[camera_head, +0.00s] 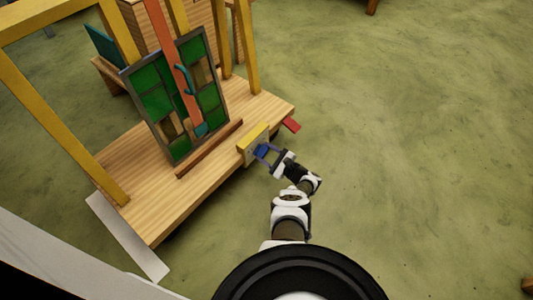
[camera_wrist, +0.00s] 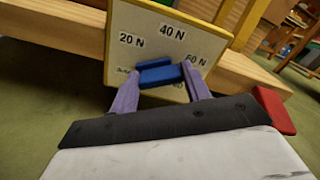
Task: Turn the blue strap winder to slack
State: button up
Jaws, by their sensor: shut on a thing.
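The blue strap winder (camera_wrist: 158,76) shows in the wrist view as a blue bar in front of a pale dial plate marked 20 N, 40 N and 60 N. My gripper (camera_wrist: 160,84) has its two purple fingers on either side of the bar and is shut on it. A further marking at the plate's lower left is too blurred to read. In the head view my gripper (camera_head: 266,152) reaches the plate on the front edge of the wooden platform, and the winder (camera_head: 262,151) is partly hidden by the fingers. The dial plate (camera_wrist: 207,48) has a yellow edge.
A leaded panel (camera_head: 150,104) with green and brown panes stands upright on the wooden platform (camera_head: 140,210), with an orange strap (camera_head: 163,30) across it. Yellow posts (camera_head: 70,120) rise around it. A red piece (camera_wrist: 273,110) juts out right of the plate. Green floor lies open at right.

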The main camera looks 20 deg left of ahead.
jog(key=shift+s, duration=0.1)
jog(key=o, duration=1)
jog(key=shift+c, duration=0.2)
jog(key=shift+d, duration=0.15)
jog(key=p+v, duration=0.3)
jog(key=v, duration=1)
jog(key=shift+d, duration=0.3)
